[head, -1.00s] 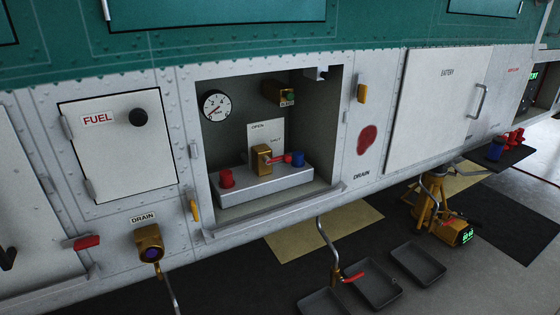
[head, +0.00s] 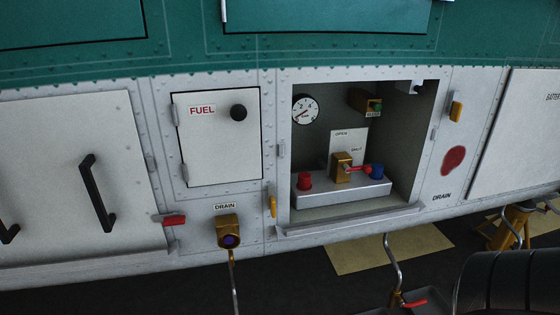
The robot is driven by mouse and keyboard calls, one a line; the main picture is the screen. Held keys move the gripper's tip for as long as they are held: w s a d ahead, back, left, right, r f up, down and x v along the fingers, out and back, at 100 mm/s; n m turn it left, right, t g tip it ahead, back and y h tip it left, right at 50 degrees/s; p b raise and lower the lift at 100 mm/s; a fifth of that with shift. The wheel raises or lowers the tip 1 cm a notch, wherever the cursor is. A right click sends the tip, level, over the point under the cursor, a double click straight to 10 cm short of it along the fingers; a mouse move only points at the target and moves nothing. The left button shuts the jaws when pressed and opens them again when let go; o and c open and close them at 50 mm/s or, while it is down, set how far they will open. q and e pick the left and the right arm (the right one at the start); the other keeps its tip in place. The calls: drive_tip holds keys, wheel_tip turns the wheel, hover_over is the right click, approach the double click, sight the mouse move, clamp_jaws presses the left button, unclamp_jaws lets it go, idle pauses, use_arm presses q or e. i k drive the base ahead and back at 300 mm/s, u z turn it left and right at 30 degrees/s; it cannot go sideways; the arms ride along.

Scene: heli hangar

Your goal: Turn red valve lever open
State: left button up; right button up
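The red valve lever (head: 359,168) sits on a brass valve body (head: 341,167) inside an open recessed compartment in the white panel. The lever points right, roughly level, towards the blue cap (head: 377,172). Behind the valve is a white plate (head: 347,141) marked OPEN at the top and what reads as SHUT at the right. The valve stands on a grey block (head: 343,193) with a red cap (head: 305,180) at its left end. Neither gripper shows; a dark ribbed part of my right arm seems to fill the lower right corner.
A round gauge (head: 305,110) and a brass fitting (head: 364,103) are at the compartment's back. The FUEL door (head: 217,145) is shut at the left. A red handle (head: 173,220) and a brass DRAIN fitting (head: 228,233) sit lower left. A drain pipe (head: 392,265) hangs below.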

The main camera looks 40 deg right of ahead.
sight(366, 169)
drive_tip(key=u, duration=0.7)
drive_tip(key=i, duration=0.35)
drive_tip(key=z, duration=1.85)
